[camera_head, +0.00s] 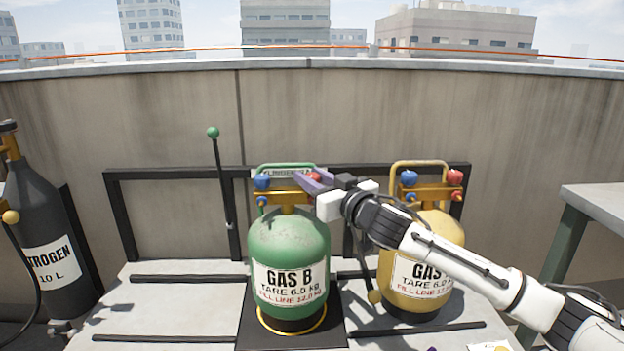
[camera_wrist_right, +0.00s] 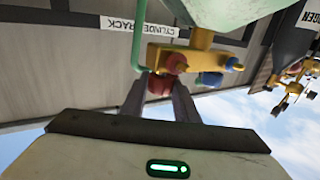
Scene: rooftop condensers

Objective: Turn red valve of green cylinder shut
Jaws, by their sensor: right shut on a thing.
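The green cylinder (camera_head: 288,240), labelled GAS B, stands upright on a dark square plate. On its top is a brass manifold (camera_head: 288,198) with a blue valve (camera_head: 262,182) on the left and the red valve (camera_head: 315,177) on the right. My right gripper (camera_head: 308,182) reaches in from the right at the red valve. In the right wrist view, the fingers of my right gripper (camera_wrist_right: 160,92) are shut on the red valve (camera_wrist_right: 161,84), one on each side. The fingers partly hide the valve in the head view. My left gripper is not in view.
A yellow cylinder (camera_head: 420,260) with blue and red valves stands close on the right, behind my right arm. A dark nitrogen cylinder (camera_head: 45,230) is at the far left. A green-knobbed lever (camera_head: 220,180) and a black rack rail (camera_head: 160,173) stand behind.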

